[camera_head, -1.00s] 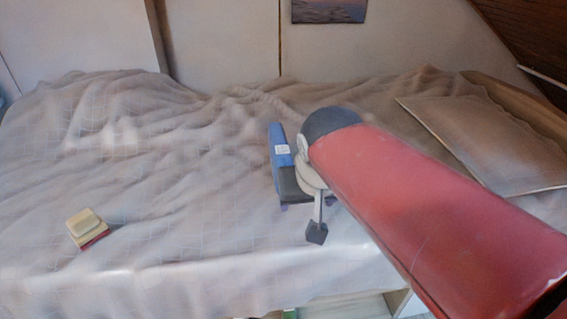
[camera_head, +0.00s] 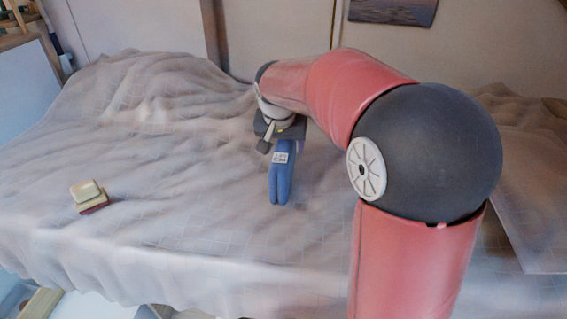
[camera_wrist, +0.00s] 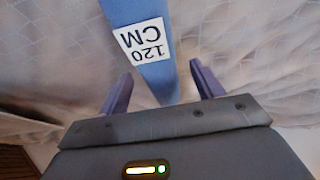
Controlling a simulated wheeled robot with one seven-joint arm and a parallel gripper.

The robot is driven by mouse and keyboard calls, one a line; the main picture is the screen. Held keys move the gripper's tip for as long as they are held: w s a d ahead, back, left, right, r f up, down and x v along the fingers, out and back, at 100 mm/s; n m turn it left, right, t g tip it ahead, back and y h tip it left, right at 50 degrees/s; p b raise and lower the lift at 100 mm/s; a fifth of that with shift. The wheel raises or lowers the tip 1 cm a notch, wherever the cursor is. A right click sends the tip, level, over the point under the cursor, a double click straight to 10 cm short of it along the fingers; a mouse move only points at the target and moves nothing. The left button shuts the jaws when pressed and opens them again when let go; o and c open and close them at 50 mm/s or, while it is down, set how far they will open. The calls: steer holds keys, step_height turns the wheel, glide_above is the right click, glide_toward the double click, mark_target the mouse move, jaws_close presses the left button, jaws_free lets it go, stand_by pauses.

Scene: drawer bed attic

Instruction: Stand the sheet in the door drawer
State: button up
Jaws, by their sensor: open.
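A blue sheet (camera_head: 280,178) with a white label lies over the bed near the middle of the head view. In the wrist view the sheet (camera_wrist: 145,45) shows its label, "120 CM", upside down, and its near end reaches between my fingers. My gripper (camera_wrist: 162,82) is open, with one purple finger on each side of the sheet and visible gaps to both. In the head view my gripper (camera_head: 280,132) is at the far end of the sheet, its fingers mostly hidden. I cannot make out the door drawer in these views.
A bed (camera_head: 180,215) with a rumpled grey-beige cover fills the scene. A small stack of books (camera_head: 90,195) lies on its left part. A pale wooden edge (camera_head: 40,302) shows low at the left. A wall with a picture (camera_head: 393,10) stands behind. The cover left of the sheet is mostly clear.

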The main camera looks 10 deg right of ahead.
steer(key=x, duration=0.3)
steer(key=shift+s+f, duration=0.1)
steer(key=shift+f, duration=0.05)
steer(key=shift+c, duration=0.3)
steer(key=c, duration=1.4)
